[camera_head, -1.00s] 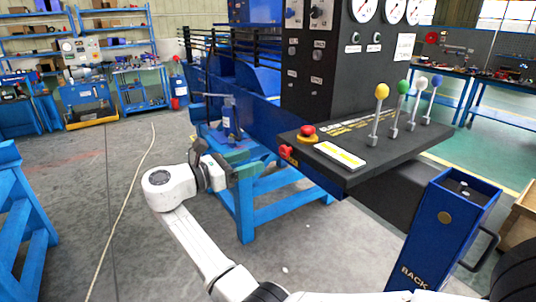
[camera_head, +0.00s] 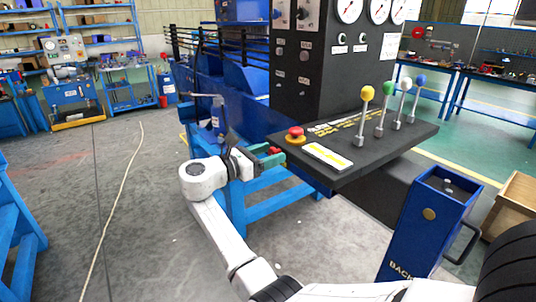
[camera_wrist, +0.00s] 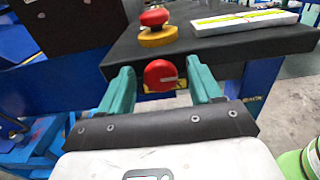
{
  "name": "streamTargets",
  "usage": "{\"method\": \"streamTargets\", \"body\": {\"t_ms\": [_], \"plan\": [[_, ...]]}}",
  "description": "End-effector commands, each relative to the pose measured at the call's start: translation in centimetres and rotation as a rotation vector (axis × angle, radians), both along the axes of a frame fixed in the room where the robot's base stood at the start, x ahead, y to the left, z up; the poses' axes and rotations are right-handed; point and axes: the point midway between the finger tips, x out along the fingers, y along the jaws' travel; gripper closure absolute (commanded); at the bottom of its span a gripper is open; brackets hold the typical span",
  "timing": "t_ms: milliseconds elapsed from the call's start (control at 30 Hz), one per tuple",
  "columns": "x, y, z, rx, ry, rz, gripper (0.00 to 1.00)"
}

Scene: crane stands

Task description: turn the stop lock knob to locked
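The red stop lock knob (camera_wrist: 161,75) sits on the front edge of the black console (camera_wrist: 110,62), over a yellow label. A short pale mark on the knob points roughly to the right in the wrist view. My gripper (camera_wrist: 162,68) is open, with one green finger on each side of the knob. I cannot tell whether the fingers touch it. In the head view the knob (camera_head: 274,150) shows only partly, just beyond my gripper (camera_head: 268,162). Any lock lettering on the label is not readable.
A red mushroom button on a yellow base (camera_head: 295,134) stands on the console top close to the knob, beside a white-yellow plate (camera_head: 327,157). Several coloured levers (camera_head: 390,110) stand farther right. A blue box post (camera_head: 430,220) is at the right. Floor at left is clear.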

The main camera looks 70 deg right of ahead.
Motion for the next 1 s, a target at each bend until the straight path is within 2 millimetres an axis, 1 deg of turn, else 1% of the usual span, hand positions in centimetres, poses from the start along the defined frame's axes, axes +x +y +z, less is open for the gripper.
{"method": "streamTargets", "body": {"t_ms": [33,67,567,833,1000], "plan": [[0.01,0.01,0.0,0.0,0.0,0.0,0.4],[0.01,0.01,0.0,0.0,0.0,0.0,0.43],[0.03,0.03,0.02,0.0,0.0,0.0,0.9],[0.03,0.03,0.0,-0.015,-0.025,0.001,0.9],[0.0,0.05,-0.02,-0.056,-0.09,0.001,0.9]]}}
